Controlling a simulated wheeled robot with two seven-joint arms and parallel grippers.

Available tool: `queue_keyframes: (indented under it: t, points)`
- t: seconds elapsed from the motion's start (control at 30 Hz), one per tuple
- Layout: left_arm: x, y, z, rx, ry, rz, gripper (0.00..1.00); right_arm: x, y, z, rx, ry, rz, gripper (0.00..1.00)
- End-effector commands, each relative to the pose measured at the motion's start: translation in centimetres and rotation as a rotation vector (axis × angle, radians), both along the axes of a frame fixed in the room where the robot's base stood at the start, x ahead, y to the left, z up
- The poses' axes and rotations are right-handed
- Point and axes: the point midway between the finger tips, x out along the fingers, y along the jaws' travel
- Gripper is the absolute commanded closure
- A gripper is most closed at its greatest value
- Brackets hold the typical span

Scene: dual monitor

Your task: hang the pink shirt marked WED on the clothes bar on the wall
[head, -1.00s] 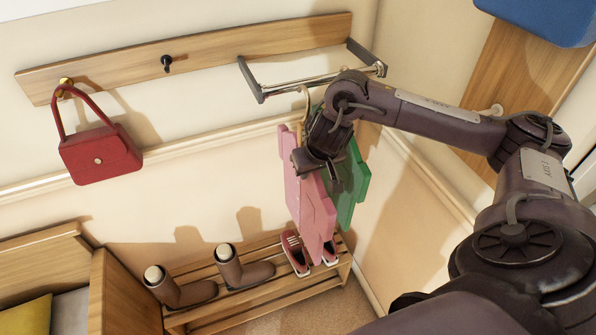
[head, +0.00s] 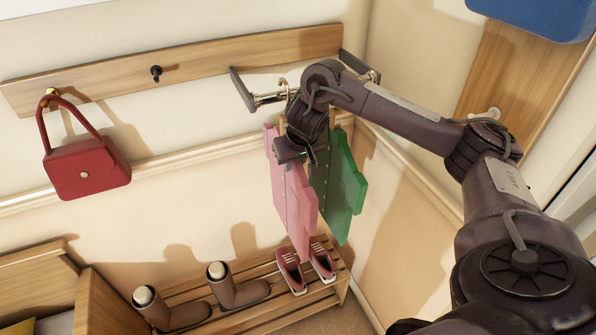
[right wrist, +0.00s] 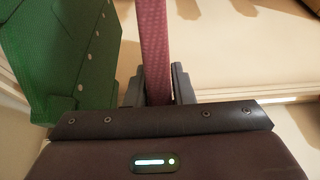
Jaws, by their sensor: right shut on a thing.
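The pink shirt (head: 293,200) hangs upright below my right gripper (head: 290,142), which is shut on it near its top. It also shows in the right wrist view (right wrist: 154,45) as a narrow pink strip between the fingers. No WED mark can be read. The clothes bar (head: 268,98) sticks out from the wall board, and my right arm covers its middle. A hanger hook (head: 283,84) shows at the bar beside my wrist; I cannot tell whether it rests on the bar. My left gripper is not in view.
A green shirt (head: 338,190) hangs close to the right of the pink one. Below, a slatted rack (head: 262,305) holds brown boots (head: 228,285) and pink shoes (head: 290,272). A red bag (head: 85,168) hangs on the board at left. A black hook (head: 156,73) is empty.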

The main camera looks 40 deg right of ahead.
Motion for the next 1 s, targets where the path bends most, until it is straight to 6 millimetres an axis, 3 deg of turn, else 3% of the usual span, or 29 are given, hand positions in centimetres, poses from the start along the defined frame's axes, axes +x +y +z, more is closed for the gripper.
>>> queue_keyframes:
  t: [0.23,0.5,0.93,0.97,1.0]
  points:
    - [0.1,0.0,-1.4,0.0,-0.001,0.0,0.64,2.0,-0.4,-0.1,0.002,-0.004,-0.001,1.0]
    - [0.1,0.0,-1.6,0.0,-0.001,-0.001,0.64,1.8,-0.4,-1.7,0.0,-0.001,-0.001,1.0]
    - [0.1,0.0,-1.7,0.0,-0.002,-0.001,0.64,1.9,-0.4,-2.0,0.001,-0.002,-0.001,1.0]
    - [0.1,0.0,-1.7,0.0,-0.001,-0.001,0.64,1.8,-0.4,-2.0,0.001,-0.002,-0.001,0.77]
    - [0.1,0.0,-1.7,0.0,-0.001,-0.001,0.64,1.8,-0.4,-2.0,0.001,-0.002,-0.001,0.72]
